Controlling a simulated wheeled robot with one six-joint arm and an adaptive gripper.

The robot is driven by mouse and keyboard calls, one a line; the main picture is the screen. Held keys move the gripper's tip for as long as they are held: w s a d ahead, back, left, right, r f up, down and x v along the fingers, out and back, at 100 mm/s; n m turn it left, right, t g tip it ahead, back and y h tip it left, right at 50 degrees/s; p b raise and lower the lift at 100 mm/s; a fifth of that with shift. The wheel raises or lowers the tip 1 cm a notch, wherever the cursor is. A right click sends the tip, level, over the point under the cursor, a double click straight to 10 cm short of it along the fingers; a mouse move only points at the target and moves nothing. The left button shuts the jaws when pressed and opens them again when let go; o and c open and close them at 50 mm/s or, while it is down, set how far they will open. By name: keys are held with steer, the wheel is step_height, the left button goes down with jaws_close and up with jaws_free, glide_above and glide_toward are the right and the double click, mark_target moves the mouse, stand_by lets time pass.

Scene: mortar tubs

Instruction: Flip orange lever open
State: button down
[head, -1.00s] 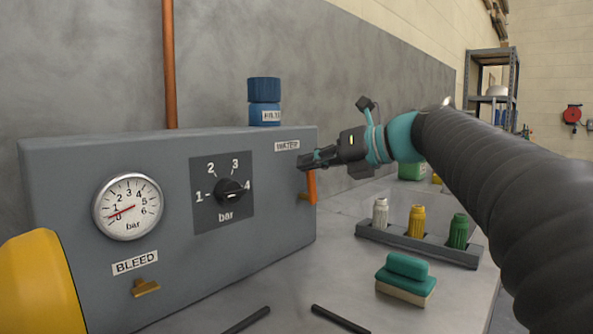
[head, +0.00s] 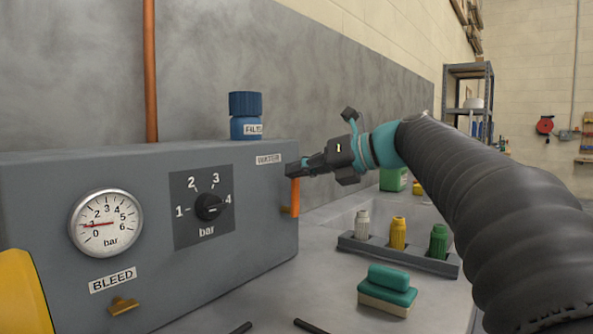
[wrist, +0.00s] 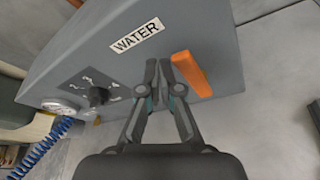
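The orange lever (head: 295,197) is at the right end of the grey box (head: 130,175), below the WATER label (head: 269,159). In the head view it hangs about upright, its top close to my fingertips. In the wrist view the lever (wrist: 191,74) lies just right of my fingers, with the WATER label (wrist: 138,36) to their left. My gripper (head: 290,169) is at the box's upper right corner; its fingers (wrist: 158,66) are together with nothing seen between them. Whether a finger touches the lever is unclear.
The box carries a gauge (head: 106,223), a black dial (head: 209,207) and a brass BLEED tap (head: 123,305). A rack (head: 405,252) of white, yellow and green fittings and a green-topped sponge (head: 387,287) stand right on the bench. A blue filter (head: 246,115) rises behind.

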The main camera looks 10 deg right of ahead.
steer(key=shift+w+d+r, duration=0.1)
steer(key=shift+w+d, duration=0.05)
steer(key=shift+d, duration=0.05)
steer(key=s+a, duration=0.3)
steer(key=s+d, duration=0.4)
steer(key=d, duration=0.4)
steer(key=shift+s+d, duration=0.25)
steer(key=shift+d, duration=0.15)
